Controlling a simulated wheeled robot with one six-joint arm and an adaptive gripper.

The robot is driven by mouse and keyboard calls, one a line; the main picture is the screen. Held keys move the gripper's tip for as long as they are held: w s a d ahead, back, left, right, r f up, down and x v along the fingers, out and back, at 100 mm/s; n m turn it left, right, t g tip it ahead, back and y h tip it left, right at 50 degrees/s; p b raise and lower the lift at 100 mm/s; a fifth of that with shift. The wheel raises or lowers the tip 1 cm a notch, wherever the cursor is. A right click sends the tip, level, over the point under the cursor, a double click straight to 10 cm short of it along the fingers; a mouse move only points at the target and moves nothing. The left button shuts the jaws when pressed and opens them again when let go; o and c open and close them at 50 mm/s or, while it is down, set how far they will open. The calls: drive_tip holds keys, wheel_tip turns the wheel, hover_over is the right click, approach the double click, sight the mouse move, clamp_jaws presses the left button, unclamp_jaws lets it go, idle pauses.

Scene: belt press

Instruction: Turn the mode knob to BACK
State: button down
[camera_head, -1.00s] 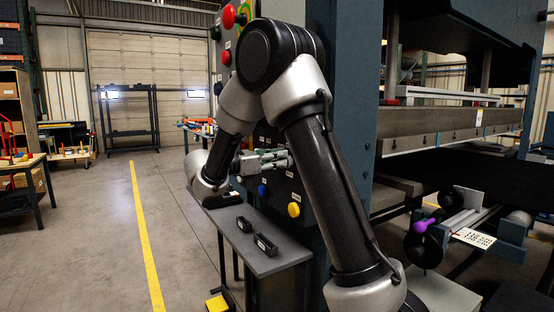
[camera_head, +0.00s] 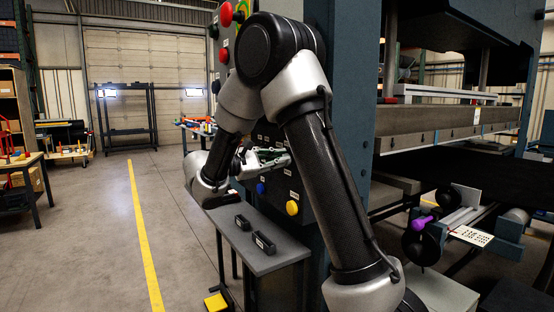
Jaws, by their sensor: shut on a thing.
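My gripper (camera_head: 266,159) is at the dark control panel (camera_head: 279,193) on the side of the press, left of my forearm. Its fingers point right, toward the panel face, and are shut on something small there. The mode knob itself is hidden behind the fingers and my arm, so its position and any BACK label cannot be read. A blue button (camera_head: 261,188) and a yellow button (camera_head: 292,207) show on the panel below the fingers.
A small grey shelf (camera_head: 276,262) with two black trays stands below the gripper. Red buttons (camera_head: 226,14) are higher on the panel. A purple-handled part (camera_head: 422,223) is at the right. The floor by the yellow line is clear.

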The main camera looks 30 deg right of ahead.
drive_tip(key=shift+m, duration=0.4)
drive_tip(key=c, duration=1.5)
unclamp_jaws()
drive_tip(key=shift+o, duration=0.2)
drive_tip(key=a, duration=1.2)
drive_tip(key=shift+s, duration=0.25)
drive_tip(key=shift+f, duration=0.15)
